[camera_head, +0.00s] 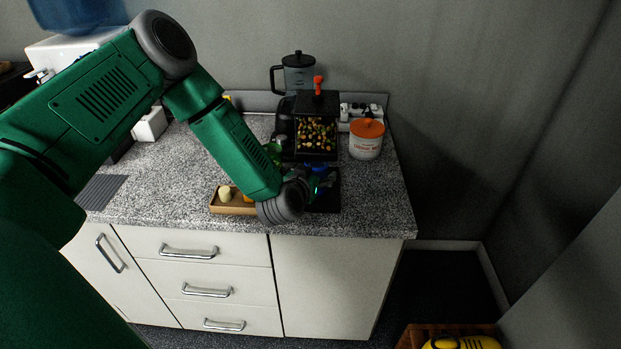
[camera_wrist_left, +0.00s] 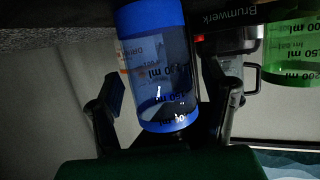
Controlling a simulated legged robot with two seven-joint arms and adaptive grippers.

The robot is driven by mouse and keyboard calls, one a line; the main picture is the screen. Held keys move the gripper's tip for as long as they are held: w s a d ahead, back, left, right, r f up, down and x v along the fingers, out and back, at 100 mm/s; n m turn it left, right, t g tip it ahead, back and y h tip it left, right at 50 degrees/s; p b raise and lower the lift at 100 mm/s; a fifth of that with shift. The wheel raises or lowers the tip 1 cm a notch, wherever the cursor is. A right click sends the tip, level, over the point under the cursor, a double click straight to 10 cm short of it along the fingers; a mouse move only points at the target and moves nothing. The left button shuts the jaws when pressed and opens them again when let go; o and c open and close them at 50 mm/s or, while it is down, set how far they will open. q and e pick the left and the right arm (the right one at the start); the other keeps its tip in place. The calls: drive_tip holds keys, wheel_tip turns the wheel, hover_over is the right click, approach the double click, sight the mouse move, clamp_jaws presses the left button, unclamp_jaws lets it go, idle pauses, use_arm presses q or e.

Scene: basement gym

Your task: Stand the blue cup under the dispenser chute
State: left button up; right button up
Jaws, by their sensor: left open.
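The blue cup (camera_wrist_left: 158,75), clear with blue ends and ml marks, fills the middle of the left wrist view. In the head view only a bit of blue (camera_head: 318,166) shows, just below the dispenser (camera_head: 317,132), a black box of nuts with an orange knob. The dispenser's black base (camera_head: 331,192) shows at the front. My left gripper (camera_head: 322,184) is at the cup; its open fingers (camera_wrist_left: 165,100) lie either side of it with gaps. The chute itself is hidden, so I cannot tell how exactly the cup lines up with it. My right gripper is not in view.
A green measuring cup (camera_wrist_left: 290,62) stands beside the blue one. A wooden tray (camera_head: 232,208) lies left of my gripper. A jar with an orange lid (camera_head: 366,139) stands right of the dispenser, a dark lidded jug (camera_head: 298,73) behind. The counter's front right (camera_head: 385,205) is clear.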

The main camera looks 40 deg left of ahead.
use_arm(q)
drive_tip(key=b+v, duration=0.1)
drive_tip(key=v, duration=1.1)
drive_tip(key=s+d+f+m+g+h, duration=0.3)
drive_tip(key=s+d+f+g+h, duration=0.15)
drive_tip(key=s+d+f, duration=0.5)
drive_tip(key=s+a+f+g, duration=0.1)
drive_tip(key=s+f+g, duration=0.1)
drive_tip(key=s, duration=0.4)
drive_tip(key=s+a+f+g+y, duration=0.1)
drive_tip(key=s+f+g, duration=0.2)
drive_tip(key=s, duration=0.3)
drive_tip(key=s+f+g, duration=0.2)
drive_tip(key=s+g, duration=0.1)
drive_tip(key=s, duration=0.3)
drive_tip(key=shift+s+a+f, duration=0.3)
drive_tip(key=shift+a+f, duration=0.1)
drive_tip(key=shift+a+g, duration=0.1)
drive_tip(key=shift+g, duration=0.15)
wheel_tip(320, 180, down, 11)
drive_tip(key=b, duration=1.1)
drive_tip(key=shift+f, duration=0.15)
